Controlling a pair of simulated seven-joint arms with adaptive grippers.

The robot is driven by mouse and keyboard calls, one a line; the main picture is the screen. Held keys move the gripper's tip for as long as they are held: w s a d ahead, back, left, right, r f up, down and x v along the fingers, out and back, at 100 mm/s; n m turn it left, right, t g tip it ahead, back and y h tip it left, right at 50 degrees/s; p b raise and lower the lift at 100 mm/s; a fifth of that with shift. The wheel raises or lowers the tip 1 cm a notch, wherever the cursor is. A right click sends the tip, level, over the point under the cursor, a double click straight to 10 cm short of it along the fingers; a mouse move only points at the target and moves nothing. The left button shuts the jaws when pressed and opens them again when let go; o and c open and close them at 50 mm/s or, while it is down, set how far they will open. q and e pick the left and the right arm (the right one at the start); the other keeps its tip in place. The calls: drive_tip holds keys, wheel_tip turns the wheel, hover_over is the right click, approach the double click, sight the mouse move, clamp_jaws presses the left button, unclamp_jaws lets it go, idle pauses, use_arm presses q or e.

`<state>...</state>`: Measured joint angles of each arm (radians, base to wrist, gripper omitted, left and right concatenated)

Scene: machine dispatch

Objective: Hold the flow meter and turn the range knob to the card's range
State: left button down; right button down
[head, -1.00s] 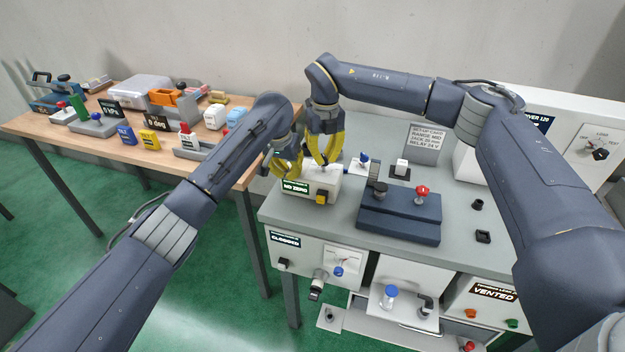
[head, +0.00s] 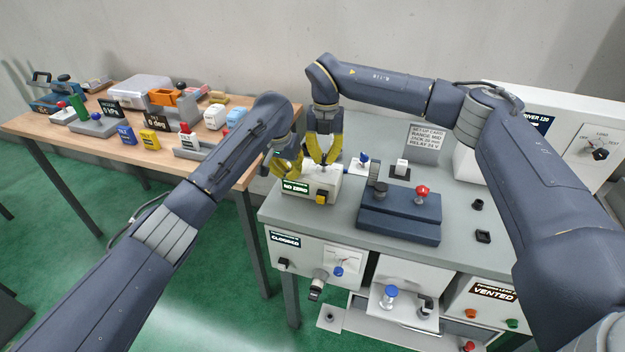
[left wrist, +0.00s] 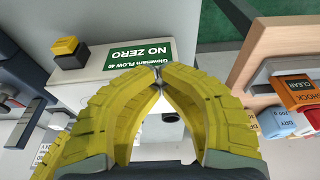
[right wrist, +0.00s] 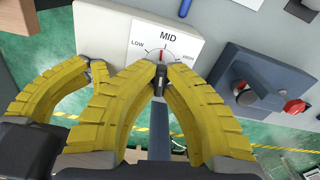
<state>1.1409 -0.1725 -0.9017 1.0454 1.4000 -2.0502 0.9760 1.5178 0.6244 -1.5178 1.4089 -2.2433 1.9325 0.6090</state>
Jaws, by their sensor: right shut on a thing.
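The flow meter (head: 325,184) is a white box with a green NO ZERO label and a yellow button. It stands at the bench's left end and also shows in the left wrist view (left wrist: 120,40). My right gripper (right wrist: 163,68) is shut on the small black range knob (right wrist: 161,82). The dial plate (right wrist: 150,35) reads LOW, MID and HIGH, with a red mark at MID. My left gripper (left wrist: 159,70) is beside the meter with its fingertips together and nothing visible between them. The setup card (head: 424,138) behind reads range MID.
A dark blue fixture (head: 400,215) with a red knob stands right of the meter. A wooden table (head: 85,140) with several items is at the left.

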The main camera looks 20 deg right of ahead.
use_arm(q)
drive_tip(key=shift+s+f, duration=0.1)
drive_tip(key=shift+f, duration=0.3)
use_arm(e)
drive_tip(key=shift+a, duration=0.1)
drive_tip(key=shift+m, duration=1)
use_arm(q)
drive_tip(key=shift+a, duration=0.1)
use_arm(e)
drive_tip(key=c, duration=1.5)
unclamp_jaws()
drive_tip(key=shift+o, duration=0.2)
drive_tip(key=shift+r, duration=0.15)
drive_tip(key=shift+r, duration=1.85)
